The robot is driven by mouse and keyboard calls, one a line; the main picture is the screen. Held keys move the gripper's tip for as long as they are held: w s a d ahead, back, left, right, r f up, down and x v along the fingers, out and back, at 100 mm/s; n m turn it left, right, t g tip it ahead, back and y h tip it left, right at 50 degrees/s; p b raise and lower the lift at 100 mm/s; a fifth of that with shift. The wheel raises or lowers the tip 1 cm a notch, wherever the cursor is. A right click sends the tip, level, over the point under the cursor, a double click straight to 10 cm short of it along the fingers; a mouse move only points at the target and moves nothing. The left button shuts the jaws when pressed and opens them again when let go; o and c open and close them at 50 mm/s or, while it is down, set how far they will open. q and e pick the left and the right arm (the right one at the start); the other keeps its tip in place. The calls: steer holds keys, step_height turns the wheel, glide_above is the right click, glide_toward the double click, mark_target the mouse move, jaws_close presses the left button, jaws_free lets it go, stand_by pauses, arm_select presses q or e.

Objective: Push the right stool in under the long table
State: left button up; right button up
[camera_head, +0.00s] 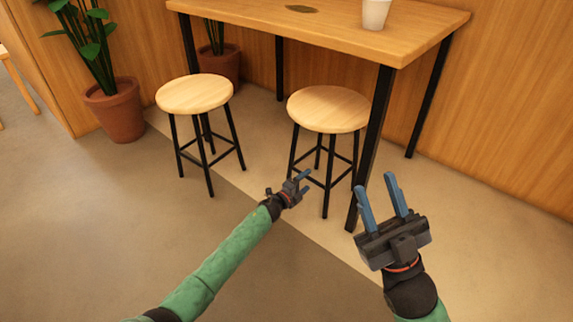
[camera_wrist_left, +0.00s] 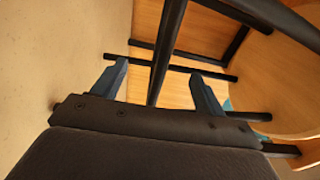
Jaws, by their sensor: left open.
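The right stool (camera_head: 328,108), with a round light-wood seat and black legs, stands upright by the front right leg of the long table (camera_head: 330,32). In this view its seat shows below the table's front edge. My left gripper (camera_head: 301,182) is low, by the stool's front legs. In the left wrist view my left gripper (camera_wrist_left: 158,85) is open, with a black leg (camera_wrist_left: 164,50) running between its two blue fingers; I cannot tell if they touch it. My right gripper (camera_head: 382,192) is open and empty, to the right of the stool and nearer to me.
Another stool (camera_head: 195,94) stands to the left. The table's front right leg (camera_head: 370,150) is close beside the right stool. A white cup (camera_head: 375,14) stands on the table. Potted plants (camera_head: 115,110) are at the left, and a wooden wall is behind. The near floor is clear.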

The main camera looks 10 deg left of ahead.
arm_select(q)
steer(key=shift+p+v, duration=0.7)
steer(key=shift+v, duration=1.5)
